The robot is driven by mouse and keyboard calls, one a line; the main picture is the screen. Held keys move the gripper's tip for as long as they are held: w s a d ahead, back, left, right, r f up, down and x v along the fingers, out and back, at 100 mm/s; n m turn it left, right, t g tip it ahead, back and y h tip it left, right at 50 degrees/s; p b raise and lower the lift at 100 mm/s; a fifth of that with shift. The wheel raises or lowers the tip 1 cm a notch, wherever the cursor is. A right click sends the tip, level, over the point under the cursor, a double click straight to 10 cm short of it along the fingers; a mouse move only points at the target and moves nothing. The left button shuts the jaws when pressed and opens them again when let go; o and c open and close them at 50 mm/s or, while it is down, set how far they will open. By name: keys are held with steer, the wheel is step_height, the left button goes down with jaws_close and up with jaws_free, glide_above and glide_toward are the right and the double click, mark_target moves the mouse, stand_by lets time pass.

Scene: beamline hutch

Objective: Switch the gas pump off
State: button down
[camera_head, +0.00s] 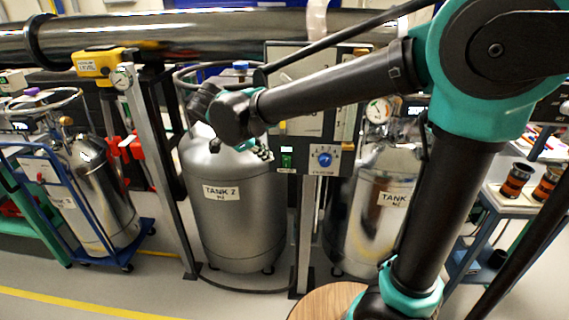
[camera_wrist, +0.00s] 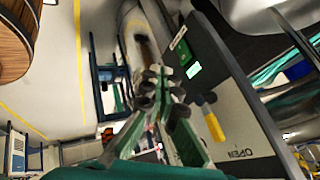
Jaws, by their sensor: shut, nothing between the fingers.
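A dark control panel stands on a post in front of the tanks. In the head view it carries a small green switch (camera_head: 287,161) with a pale lit window above it, and a blue knob (camera_head: 325,159) on a white dial plate. No readable label names the gas pump. My gripper (camera_head: 264,152) is just left of the green switch, its fingers small and partly blended with the panel edge. In the wrist view my gripper (camera_wrist: 160,86) is shut and empty beside a grey panel face (camera_wrist: 225,85). That face shows a lit green window (camera_wrist: 193,71); contact cannot be told.
A yellow-handled lever (camera_wrist: 212,122) sits on the panel near the word OPEN. Tank 2 (camera_head: 240,225) stands behind my gripper, another tank (camera_head: 375,225) to its right. A blue cart (camera_head: 50,190) is at left, a round wooden top (camera_head: 325,302) in front. Floor at front left is clear.

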steer(key=shift+s+a+r, duration=0.1)
steer(key=shift+a+r, duration=0.05)
steer(key=shift+a, duration=0.05)
glide_toward(289, 166)
steer(key=shift+x, duration=2.05)
